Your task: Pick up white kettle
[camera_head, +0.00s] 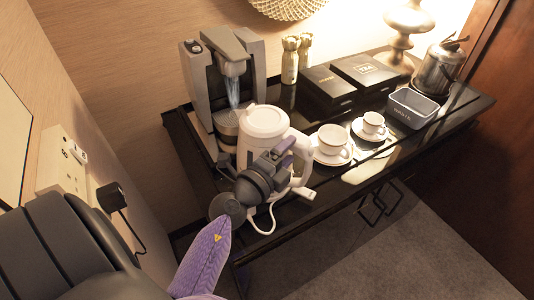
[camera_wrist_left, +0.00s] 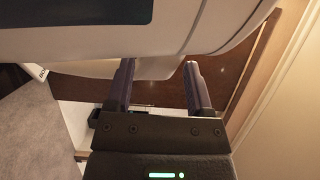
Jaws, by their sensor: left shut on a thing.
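The white kettle (camera_head: 264,122) stands upright at the left part of the black table, in front of the coffee machine. Its handle (camera_head: 303,160) is on the right side and partly hidden by my gripper. My left gripper (camera_head: 291,168) is in front of the kettle, shut on the handle. In the left wrist view the kettle body (camera_wrist_left: 90,35) fills the top, and my left gripper (camera_wrist_left: 158,70) has a finger on each side of a white part. The kettle's underside is hidden by my arm in the head view. My right gripper is not in view.
A coffee machine (camera_head: 226,85) stands behind the kettle. Two white cups (camera_head: 333,138) (camera_head: 373,122) on saucers are to its right. Black boxes (camera_head: 368,72), a grey tray (camera_head: 412,108) and a metal pot (camera_head: 437,70) stand farther right. A white cord (camera_head: 271,219) hangs near the table's front edge.

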